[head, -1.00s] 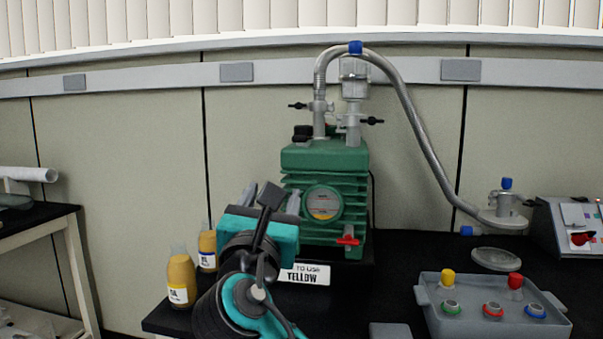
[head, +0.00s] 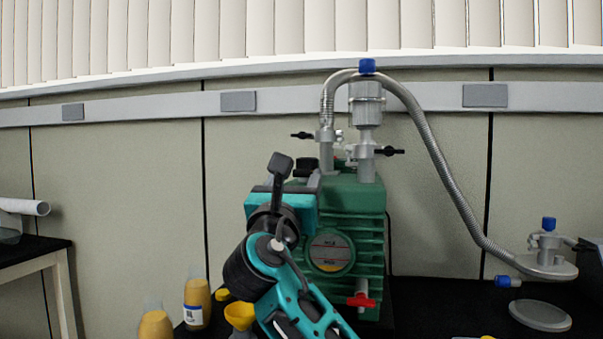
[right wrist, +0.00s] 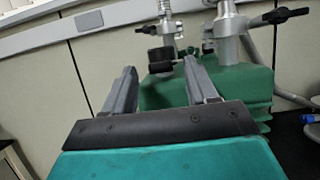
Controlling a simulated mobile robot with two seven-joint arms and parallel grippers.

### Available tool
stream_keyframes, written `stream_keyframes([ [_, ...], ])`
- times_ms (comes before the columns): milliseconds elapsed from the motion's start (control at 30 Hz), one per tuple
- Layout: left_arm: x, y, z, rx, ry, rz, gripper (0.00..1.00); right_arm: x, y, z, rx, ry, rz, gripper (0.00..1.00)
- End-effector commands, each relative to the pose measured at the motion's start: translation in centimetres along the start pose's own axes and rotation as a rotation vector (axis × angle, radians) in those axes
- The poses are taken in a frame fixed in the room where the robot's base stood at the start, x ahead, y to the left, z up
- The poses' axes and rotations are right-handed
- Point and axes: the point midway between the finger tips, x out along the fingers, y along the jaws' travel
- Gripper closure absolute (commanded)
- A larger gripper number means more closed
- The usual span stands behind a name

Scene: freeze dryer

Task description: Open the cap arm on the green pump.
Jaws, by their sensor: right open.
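The green pump (head: 356,205) stands on the dark bench, with metal fittings on its top. Its black cap (head: 303,167) sits at the top left, partly hidden behind my right gripper (head: 304,181). In the right wrist view, the black cap (right wrist: 160,58) shows just beyond and between the two grey fingertips, above the green top. My right gripper (right wrist: 160,78) is open with nothing between its fingers. Contact with the cap cannot be told. The cap arm appears shut down on the pump, but its detail is small. My left gripper is not in view.
A metal hose (head: 437,160) arches from the pump top to a fitting (head: 547,262) at right. Clamps with black handles (head: 388,152) stand close to the cap. A red valve handle (head: 361,301) is on the pump's front.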

Motion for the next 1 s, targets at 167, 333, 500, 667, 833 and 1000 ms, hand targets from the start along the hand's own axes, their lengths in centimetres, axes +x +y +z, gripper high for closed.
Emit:
stream_keyframes([
  [167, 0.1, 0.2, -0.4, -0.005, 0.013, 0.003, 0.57, 2.8, 0.0, 0.0, -0.001, -0.001, -0.001, 0.43],
  [333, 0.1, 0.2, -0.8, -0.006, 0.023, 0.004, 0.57, 4.2, 0.0, 0.0, 0.001, 0.0, 0.0, 0.43],
  [500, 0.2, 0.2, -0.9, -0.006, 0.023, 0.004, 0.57, 4.6, 0.0, 0.0, 0.002, 0.0, 0.001, 0.43],
  [667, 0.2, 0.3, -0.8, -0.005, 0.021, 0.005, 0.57, 4.6, 0.0, 0.0, 0.001, 0.0, 0.001, 0.43],
  [833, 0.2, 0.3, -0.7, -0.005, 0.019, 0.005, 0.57, 4.5, 0.0, 0.0, 0.001, 0.0, 0.001, 0.56],
  [1000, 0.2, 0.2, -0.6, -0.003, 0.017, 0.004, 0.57, 4.5, 0.0, 0.0, 0.001, 0.0, 0.001, 0.72],
])
